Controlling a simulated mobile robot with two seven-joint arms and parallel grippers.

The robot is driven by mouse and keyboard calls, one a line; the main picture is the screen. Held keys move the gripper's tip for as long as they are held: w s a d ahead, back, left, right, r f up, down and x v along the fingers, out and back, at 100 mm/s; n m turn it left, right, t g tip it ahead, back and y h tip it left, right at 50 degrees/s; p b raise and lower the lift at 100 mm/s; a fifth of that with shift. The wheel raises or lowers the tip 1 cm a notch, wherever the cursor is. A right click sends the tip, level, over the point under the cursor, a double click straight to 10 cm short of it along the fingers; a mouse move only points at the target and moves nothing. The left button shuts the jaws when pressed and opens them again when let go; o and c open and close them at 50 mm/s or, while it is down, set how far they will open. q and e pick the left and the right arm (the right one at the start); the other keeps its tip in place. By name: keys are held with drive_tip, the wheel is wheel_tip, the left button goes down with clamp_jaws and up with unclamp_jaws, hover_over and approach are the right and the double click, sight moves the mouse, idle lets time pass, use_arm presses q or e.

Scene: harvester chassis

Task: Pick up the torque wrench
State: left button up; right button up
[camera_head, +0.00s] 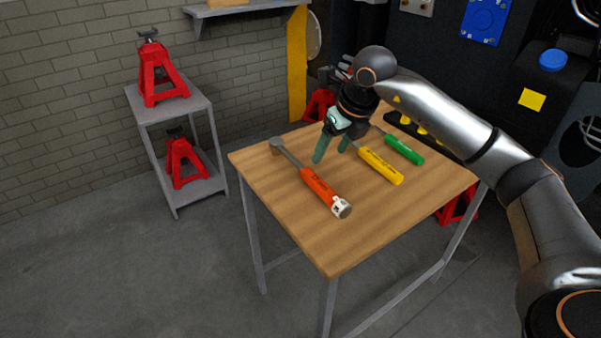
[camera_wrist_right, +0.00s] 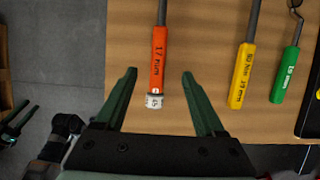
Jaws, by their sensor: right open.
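The torque wrench with an orange handle (camera_head: 319,186) lies on the wooden table (camera_head: 300,240), its grey head toward the back left and its white end toward the front. In the right wrist view its orange handle (camera_wrist_right: 159,58) shows between and beyond my fingers. My right gripper (camera_head: 331,156) is open and empty. It is above the table, apart from the wrench and to its right in the head view; its open fingers also show in the wrist view (camera_wrist_right: 158,73). What looks like my left gripper (camera_wrist_right: 16,120) is at the wrist view's lower left, its opening unclear.
A yellow-handled tool (camera_head: 381,166) and a green-handled tool (camera_head: 404,150) lie to the right of the orange wrench. A dark tray (camera_head: 425,133) is at the table's right. A grey shelf stand (camera_head: 200,103) with red jack stands is at the left. The front tabletop is clear.

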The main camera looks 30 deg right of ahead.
hover_over(316, 179)
drive_tip(key=s, duration=0.2)
drive_tip(key=f, duration=0.6)
drive_tip(key=shift+d+f+b, duration=0.2)
drive_tip(key=shift+d+b, duration=0.05)
drive_tip(key=shift+b, duration=0.05)
drive_tip(key=x, duration=0.5)
drive_tip(key=shift+s+a+f+b, duration=0.15)
drive_tip(key=shift+f+b, duration=0.05)
drive_tip(key=shift+b, duration=0.1)
drive_tip(key=shift+r, duration=0.1)
clamp_jaws()
drive_tip(key=shift+r, duration=0.1)
